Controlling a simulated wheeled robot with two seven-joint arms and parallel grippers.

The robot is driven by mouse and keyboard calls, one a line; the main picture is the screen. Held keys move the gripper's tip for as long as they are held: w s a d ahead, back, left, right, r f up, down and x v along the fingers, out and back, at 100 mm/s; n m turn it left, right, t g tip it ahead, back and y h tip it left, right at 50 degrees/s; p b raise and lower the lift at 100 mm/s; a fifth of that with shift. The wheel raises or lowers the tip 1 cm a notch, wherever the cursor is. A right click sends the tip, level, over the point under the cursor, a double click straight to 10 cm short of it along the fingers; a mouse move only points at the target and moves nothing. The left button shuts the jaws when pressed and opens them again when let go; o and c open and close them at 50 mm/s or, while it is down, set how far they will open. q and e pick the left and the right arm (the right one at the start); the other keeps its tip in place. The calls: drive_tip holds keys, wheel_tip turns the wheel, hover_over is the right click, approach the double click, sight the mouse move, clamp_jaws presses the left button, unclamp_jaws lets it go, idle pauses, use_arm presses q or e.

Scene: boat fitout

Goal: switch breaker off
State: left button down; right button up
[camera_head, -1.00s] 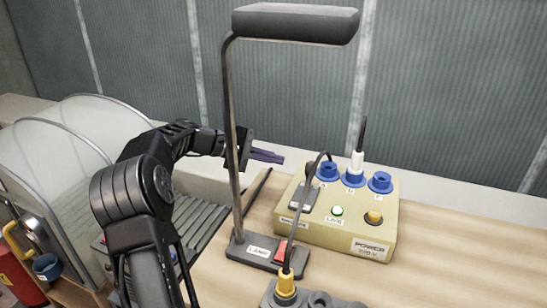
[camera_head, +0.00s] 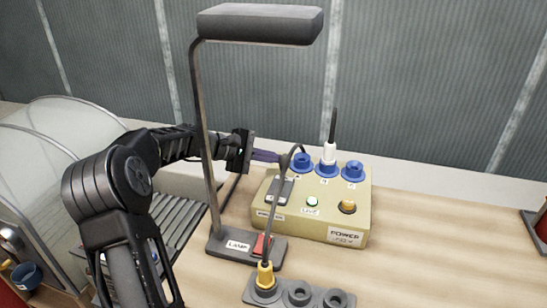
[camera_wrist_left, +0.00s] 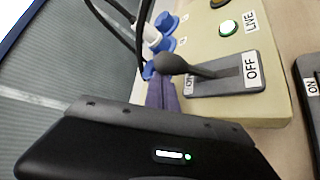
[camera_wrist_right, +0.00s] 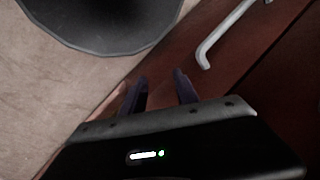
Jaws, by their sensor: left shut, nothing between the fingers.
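The yellow power box (camera_head: 330,205) stands on the bench. Its breaker has a grey plate (camera_head: 280,191) marked ON and OFF. In the left wrist view the black breaker lever (camera_wrist_left: 205,70) leans toward the ON end of the plate, away from the OFF label (camera_wrist_left: 251,66). A LIVE lamp (camera_wrist_left: 228,27) glows pale green. My left gripper (camera_head: 268,156) is shut and empty, with its purple fingertips close beside the lever knob at the ON end. I cannot tell whether they touch. My right gripper (camera_wrist_right: 159,90) is open and empty, outside the head view.
A desk lamp (camera_head: 205,140) stands in front of my left arm, its base bearing a red switch (camera_head: 262,245). Blue sockets (camera_head: 302,161) with a white plug (camera_head: 329,150) and cables rise behind the breaker. A grey socket strip (camera_head: 299,293) lies in front.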

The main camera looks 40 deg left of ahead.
sight(281, 159)
use_arm(q)
drive_tip(key=shift+f, duration=0.1)
drive_tip(key=shift+b, duration=0.4)
drive_tip(key=b, duration=0.3)
drive_tip(key=s+m+t+b, duration=0.1)
drive_tip(key=b, duration=0.1)
drive_tip(key=t+b, duration=0.1)
drive_tip(key=b, duration=0.2)
drive_tip(key=shift+s+d+r+m+b, duration=0.25)
drive_tip(key=shift+s+d+m+b, duration=0.05)
drive_tip(key=shift+s, duration=0.1)
drive_tip(key=shift+s+d+r+b, duration=0.15)
drive_tip(key=shift+s+r+b, duration=0.15)
drive_tip(key=shift+r+b, duration=0.2)
drive_tip(key=shift+s+d+r, duration=0.15)
drive_tip(key=shift+s+r, duration=0.15)
drive_tip(key=shift+s, duration=0.25)
